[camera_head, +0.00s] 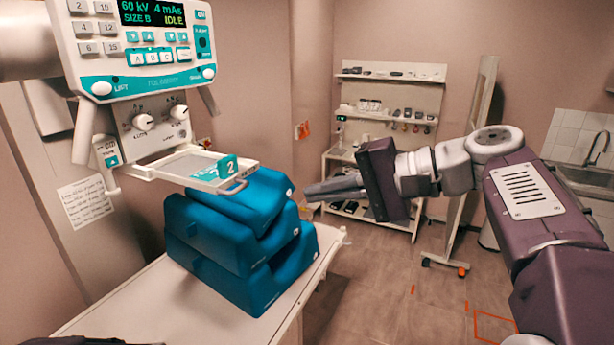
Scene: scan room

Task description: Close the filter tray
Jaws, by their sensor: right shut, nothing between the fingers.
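The filter tray (205,170) is a flat white tray that sticks out from under the machine head (150,125), pulled out toward the right. A teal block marked 2 (228,168) stands on it, and a looped handle (236,187) is at its front right edge. My right gripper (310,192) comes in from the right with its fingers shut and empty. Its fingertips point left toward the handle and appear apart from it, to the right of it. My left gripper is not in view; a dark shape at the bottom left cannot be made out.
Blue padded blocks (225,250) are stacked on a white table (130,300) just below the tray. A control panel (140,45) is above it. A shelf unit (385,120) stands at the back. The floor right of the table is clear.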

